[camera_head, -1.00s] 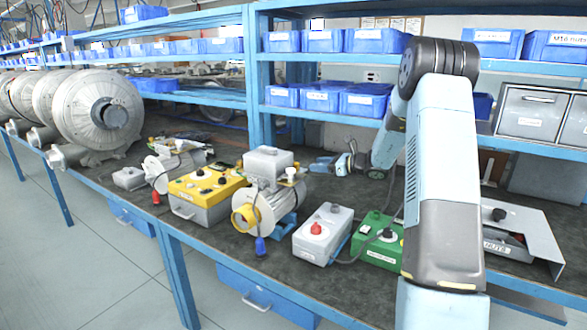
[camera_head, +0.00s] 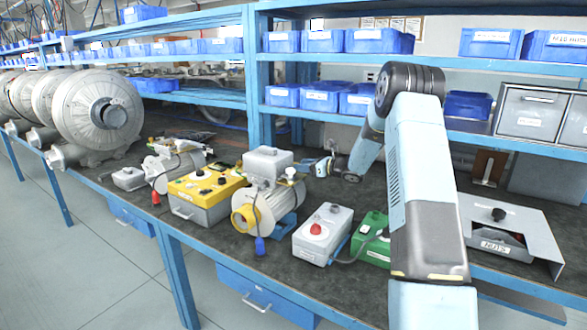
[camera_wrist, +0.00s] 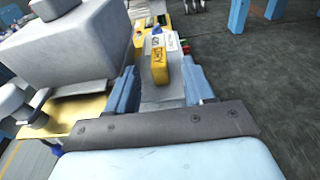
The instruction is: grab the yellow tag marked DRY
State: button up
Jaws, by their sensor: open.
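In the wrist view a yellow tag (camera_wrist: 160,68) with dark lettering, too small to read surely, stands between my gripper's two blue fingers. A pale, marked piece lies just behind it. My gripper (camera_wrist: 160,75) is open, with a visible gap between the tag and each finger. In the head view my gripper (camera_head: 312,166) is low over the bench, just right of the motor (camera_head: 268,206) with its grey top box. I cannot make out the tag surely in the head view.
The motor's grey box (camera_wrist: 85,45) stands close on the left in the wrist view. A yellow control box (camera_head: 205,197), a grey box with a red knob (camera_head: 322,234) and a green box (camera_head: 373,245) stand on the bench. Blue shelving (camera_head: 255,90) rises behind.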

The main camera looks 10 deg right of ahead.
jog(key=x, duration=0.5)
jog(key=shift+r, duration=0.1)
grip_shut()
dwell(0.4)
